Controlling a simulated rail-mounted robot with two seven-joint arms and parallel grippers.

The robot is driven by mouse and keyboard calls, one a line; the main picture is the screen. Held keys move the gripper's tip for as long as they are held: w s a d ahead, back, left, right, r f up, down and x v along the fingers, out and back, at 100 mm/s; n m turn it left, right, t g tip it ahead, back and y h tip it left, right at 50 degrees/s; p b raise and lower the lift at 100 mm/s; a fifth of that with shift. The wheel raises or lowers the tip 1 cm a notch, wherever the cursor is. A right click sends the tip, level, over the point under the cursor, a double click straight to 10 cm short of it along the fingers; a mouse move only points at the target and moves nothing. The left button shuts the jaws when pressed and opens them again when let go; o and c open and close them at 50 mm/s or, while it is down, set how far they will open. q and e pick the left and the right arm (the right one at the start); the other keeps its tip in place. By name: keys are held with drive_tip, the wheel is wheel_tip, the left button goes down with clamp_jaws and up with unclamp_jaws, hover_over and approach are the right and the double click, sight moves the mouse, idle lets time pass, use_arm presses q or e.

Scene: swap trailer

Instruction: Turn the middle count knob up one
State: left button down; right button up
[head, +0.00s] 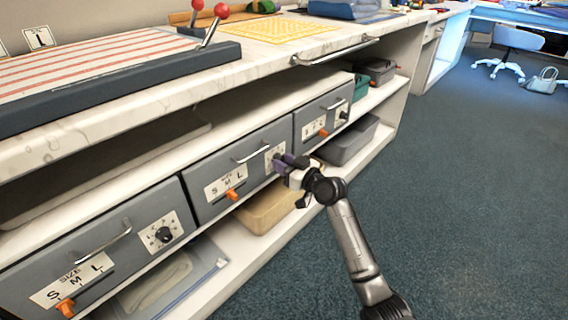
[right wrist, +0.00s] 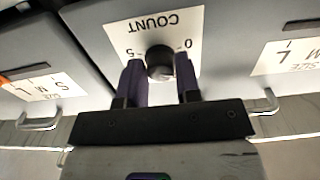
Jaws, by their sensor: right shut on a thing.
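The middle grey drawer (head: 205,172) carries a white count label (right wrist: 125,33) with a dark round count knob (right wrist: 160,61). In the right wrist view the label is upside down, with 5 at left and 0 at right. My right gripper (right wrist: 159,77) has its two purple fingers on either side of the knob and is shut on it. In the head view the right gripper (head: 281,161) covers most of the knob. Which number the knob points to cannot be told. My left gripper is out of view.
The near drawer (head: 105,250) has its own count knob (head: 164,234) and an orange size slider (head: 66,307). The far drawer (head: 325,112) is alike. Metal handles stick out from the drawers. A tan bin (head: 266,212) sits on the shelf below. The floor (head: 450,190) at right is clear.

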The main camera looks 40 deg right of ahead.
drive_tip(key=c, duration=0.3)
drive_tip(key=m+p, duration=0.1)
drive_tip(key=p, duration=0.1)
drive_tip(key=m+p, duration=0.1)
drive_tip(key=shift+r+m+p, duration=0.25)
drive_tip(key=shift+m+p, duration=0.05)
drive_tip(key=shift+p, duration=0.05)
drive_tip(key=shift+c, duration=0.2)
drive_tip(key=shift+f+m+p, duration=0.2)
drive_tip(key=shift+m+p, duration=2)
drive_tip(key=shift+m, duration=0.8)
drive_tip(key=o, duration=0.9)
